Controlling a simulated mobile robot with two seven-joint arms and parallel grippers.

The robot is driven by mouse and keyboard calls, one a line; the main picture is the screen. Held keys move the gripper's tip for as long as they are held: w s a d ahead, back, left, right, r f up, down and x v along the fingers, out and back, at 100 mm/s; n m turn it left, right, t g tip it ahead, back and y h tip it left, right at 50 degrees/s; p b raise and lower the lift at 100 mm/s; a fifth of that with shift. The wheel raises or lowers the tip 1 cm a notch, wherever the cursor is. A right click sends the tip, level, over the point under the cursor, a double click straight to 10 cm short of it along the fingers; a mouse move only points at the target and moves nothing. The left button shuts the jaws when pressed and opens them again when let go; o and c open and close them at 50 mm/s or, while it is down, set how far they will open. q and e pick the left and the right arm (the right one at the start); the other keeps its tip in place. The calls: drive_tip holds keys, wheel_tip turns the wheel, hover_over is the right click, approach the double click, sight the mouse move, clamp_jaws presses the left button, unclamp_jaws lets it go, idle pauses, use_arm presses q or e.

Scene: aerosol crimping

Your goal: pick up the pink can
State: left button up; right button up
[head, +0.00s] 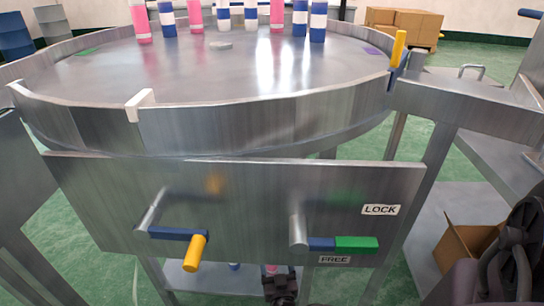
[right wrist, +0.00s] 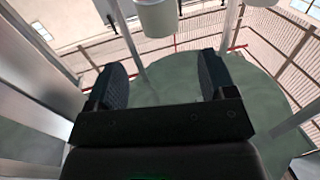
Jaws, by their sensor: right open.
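Three pink cans with white bands stand toward the back of the round metal table (head: 110,85): one at the left (head: 140,22), one left of the middle (head: 195,16), one right of the middle (head: 277,16). Their tops are cut off by the head view's upper edge. My right gripper (right wrist: 160,64) is open in the right wrist view, with nothing between its fingers. No pink can shows clearly there. A dark arm part stands at the head view's lower right; its fingers are not discernible there. I cannot make out my left gripper.
Several blue-and-white cans (head: 318,22) stand among the pink ones. A raised rim (head: 250,115) rings the table. A front panel (head: 255,205) carries a yellow-ended lever (head: 195,252) and a green-ended lever (head: 355,243). A cardboard box (head: 465,250) sits at lower right.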

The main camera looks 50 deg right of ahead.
drive_tip(key=x, duration=0.7)
drive_tip(key=shift+a+f+b, duration=0.1)
drive_tip(key=shift+f+b, duration=0.2)
drive_tip(key=shift+b, duration=0.1)
drive_tip(key=shift+w+d, duration=0.3)
drive_tip(key=shift+w, duration=0.15)
use_arm(q)
drive_tip(key=shift+a+r+t, duration=0.1)
drive_tip(key=shift+r+t, duration=0.05)
drive_tip(key=shift+t, duration=0.15)
use_arm(e)
drive_tip(key=shift+c, duration=0.4)
drive_tip(key=c, duration=1.3)
drive_tip(key=shift+r, duration=0.1)
